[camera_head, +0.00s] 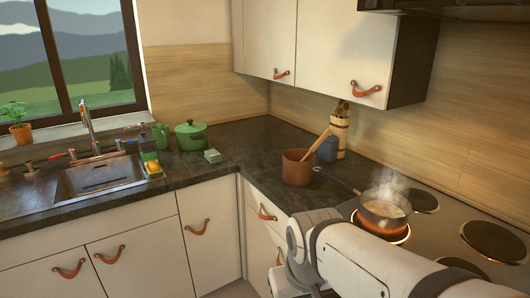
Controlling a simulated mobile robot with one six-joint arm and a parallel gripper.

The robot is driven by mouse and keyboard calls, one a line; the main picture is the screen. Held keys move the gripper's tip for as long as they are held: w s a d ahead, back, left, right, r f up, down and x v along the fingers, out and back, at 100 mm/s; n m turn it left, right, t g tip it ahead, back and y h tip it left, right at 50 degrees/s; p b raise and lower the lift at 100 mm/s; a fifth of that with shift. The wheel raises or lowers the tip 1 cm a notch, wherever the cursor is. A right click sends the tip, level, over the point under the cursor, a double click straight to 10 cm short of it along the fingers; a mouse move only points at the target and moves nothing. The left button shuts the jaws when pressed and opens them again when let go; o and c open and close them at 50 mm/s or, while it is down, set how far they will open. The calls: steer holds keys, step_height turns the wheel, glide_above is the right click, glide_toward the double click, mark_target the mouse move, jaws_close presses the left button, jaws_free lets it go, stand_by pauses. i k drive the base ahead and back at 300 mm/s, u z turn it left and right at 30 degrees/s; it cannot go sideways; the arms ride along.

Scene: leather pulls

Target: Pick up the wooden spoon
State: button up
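A wooden spoon (318,146) leans in a reddish-brown pot (297,169) on the dark counter, near the corner. Its handle sticks up and to the right above the rim, and its lower end is hidden inside the pot. My arm reaches in from the bottom right. My gripper (284,282) is at the bottom edge, in front of the cabinet fronts, below and apart from the pot and spoon. Its fingers cannot be made out.
A steaming pan (384,211) sits on a glowing burner of the stove, right of the pot. A blue object (327,149) and a utensil holder (339,136) stand close behind the pot. A green pot (190,135) and sink (98,176) are left. Wall cabinets (345,48) hang above.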

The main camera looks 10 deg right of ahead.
mark_target(319, 141)
steer(key=u, duration=1.65)
steer(key=i, duration=2.1)
steer(key=z, duration=4.05)
steer(key=i, duration=0.95)
